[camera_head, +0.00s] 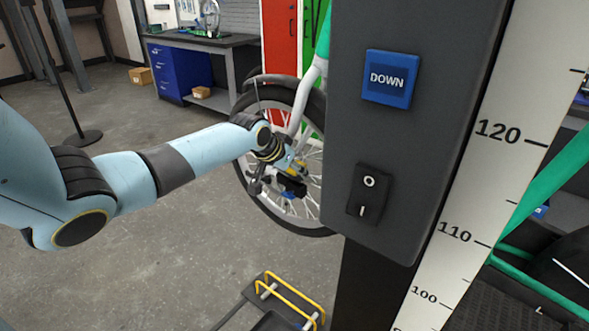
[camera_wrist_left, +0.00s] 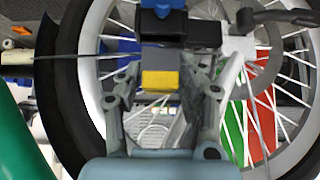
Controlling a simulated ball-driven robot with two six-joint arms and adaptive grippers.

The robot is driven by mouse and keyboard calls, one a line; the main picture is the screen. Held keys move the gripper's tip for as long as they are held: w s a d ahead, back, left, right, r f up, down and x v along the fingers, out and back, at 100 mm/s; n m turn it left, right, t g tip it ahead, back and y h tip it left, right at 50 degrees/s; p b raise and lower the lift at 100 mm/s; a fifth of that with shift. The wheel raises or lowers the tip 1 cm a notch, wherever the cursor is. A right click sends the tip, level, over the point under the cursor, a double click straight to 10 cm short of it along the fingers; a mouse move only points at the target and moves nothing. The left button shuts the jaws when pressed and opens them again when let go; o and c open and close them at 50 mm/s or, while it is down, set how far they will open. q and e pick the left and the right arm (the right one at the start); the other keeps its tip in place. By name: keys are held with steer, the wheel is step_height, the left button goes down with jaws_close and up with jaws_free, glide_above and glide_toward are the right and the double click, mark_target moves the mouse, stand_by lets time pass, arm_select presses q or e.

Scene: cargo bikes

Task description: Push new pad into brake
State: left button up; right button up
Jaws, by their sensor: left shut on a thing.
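My left gripper (camera_head: 292,172) reaches to the bicycle wheel (camera_head: 243,160) from the left. In the left wrist view my left gripper (camera_wrist_left: 160,77) is shut on a small block with a yellow face and a grey body, which seems to be the new pad (camera_wrist_left: 160,80). Directly beyond the pad is a dark block beside the wheel, which seems to be the brake (camera_wrist_left: 195,34); a blue part (camera_wrist_left: 162,6) sits above it. I cannot tell whether the pad touches the brake or is inside it. My right gripper is not in view.
A dark lift column with a blue DOWN button (camera_head: 388,79), a rocker switch (camera_head: 369,194) and a height scale (camera_head: 468,210) hides the right side of the wheel. A yellow-railed stand (camera_head: 290,297) is below. A workbench (camera_head: 237,50) stands behind.

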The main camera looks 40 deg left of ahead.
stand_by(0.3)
arm_select(q)
steer(key=shift+f+b, duration=0.5)
steer(key=shift+f, duration=0.15)
steer(key=shift+s+f, duration=0.15)
steer(key=shift+f, duration=0.25)
steer(key=o, duration=1)
steer(key=shift+f, duration=0.15)
steer(key=shift+o, duration=0.2)
